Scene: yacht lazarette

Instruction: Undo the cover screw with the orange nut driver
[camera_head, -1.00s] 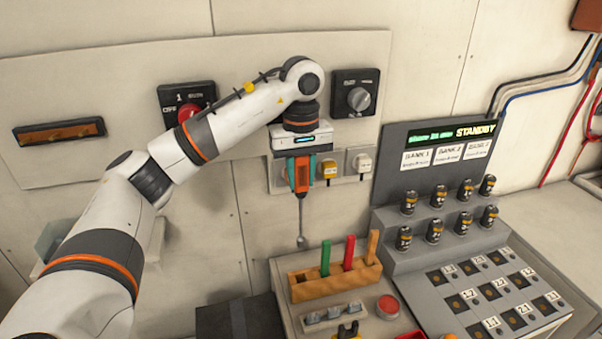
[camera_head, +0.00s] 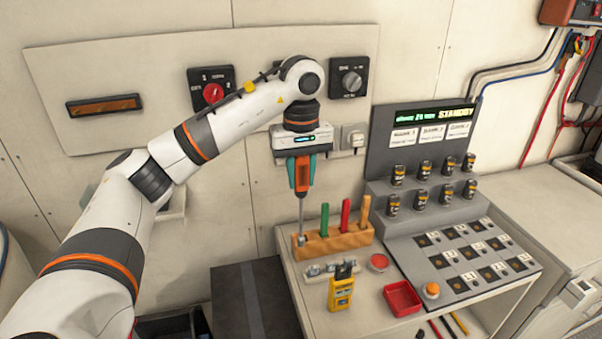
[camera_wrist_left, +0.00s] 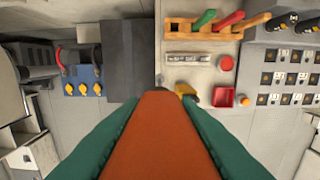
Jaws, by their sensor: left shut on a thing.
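The orange nut driver (camera_head: 302,177) hangs upright in my left gripper (camera_head: 302,170), with its thin metal shaft pointing down. In the head view its tip overlaps the left end of the wooden tool rack (camera_head: 333,243); I cannot tell whether they touch. The teal fingers are shut on its handle. In the left wrist view the orange handle (camera_wrist_left: 161,135) fills the lower middle between the fingers, hiding its shaft and tip. I cannot make out the cover screw in either view. My right gripper is not in view.
The rack holds green (camera_head: 324,218), red (camera_head: 345,214) and orange-brown (camera_head: 364,208) handles. A yellow meter (camera_head: 341,293), red tray (camera_head: 402,297) and red button (camera_head: 378,262) are on the bench. The sloped console (camera_head: 470,262) stands right. A blue unit with yellow knobs (camera_wrist_left: 83,89) shows in the wrist view.

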